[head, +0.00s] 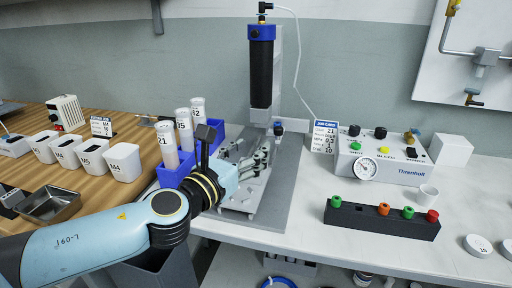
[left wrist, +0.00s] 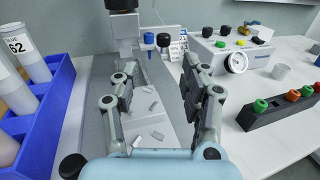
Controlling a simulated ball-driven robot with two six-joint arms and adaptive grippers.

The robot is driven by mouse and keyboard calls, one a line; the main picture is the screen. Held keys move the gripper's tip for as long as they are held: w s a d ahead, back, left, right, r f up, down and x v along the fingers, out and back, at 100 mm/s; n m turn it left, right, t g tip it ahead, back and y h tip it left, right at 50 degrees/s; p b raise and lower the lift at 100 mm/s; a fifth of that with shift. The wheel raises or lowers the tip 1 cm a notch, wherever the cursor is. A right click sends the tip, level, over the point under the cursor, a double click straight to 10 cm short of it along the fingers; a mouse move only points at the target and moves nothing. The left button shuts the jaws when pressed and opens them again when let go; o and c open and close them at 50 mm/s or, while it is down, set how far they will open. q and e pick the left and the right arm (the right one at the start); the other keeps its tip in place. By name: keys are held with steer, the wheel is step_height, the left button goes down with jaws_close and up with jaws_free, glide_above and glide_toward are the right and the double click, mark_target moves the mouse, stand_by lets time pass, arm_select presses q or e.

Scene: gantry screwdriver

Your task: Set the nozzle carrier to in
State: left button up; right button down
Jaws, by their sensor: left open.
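The gantry stand (head: 278,90) rises behind my left gripper and carries a black cylinder with a blue cap (head: 262,65). My right gripper is not in view.
A blue rack (head: 172,176) with labelled tubes stands left of the gripper. Small pale pieces (left wrist: 156,135) lie on the plate. A white control box (head: 385,165) with a gauge and a black block (head: 380,221) with coloured caps stand on the right. A thin tube hangs from above.

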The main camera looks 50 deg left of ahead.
mark_target(276, 129)
arm_select(q)
steer(key=b+x, duration=0.2)
steer(key=x, duration=0.1)
steer(key=b+x, duration=0.2)
steer(key=x, duration=0.2)
steer(key=b+x, duration=0.2)
steer(key=x, duration=0.2)
steer(key=shift+d+r, duration=0.25)
steer(key=shift+r, duration=0.05)
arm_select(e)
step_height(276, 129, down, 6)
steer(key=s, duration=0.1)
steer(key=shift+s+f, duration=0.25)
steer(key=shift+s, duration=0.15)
arm_select(q)
steer(key=shift+c, duration=0.3)
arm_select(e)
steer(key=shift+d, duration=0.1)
arm_select(q)
jaws_close()
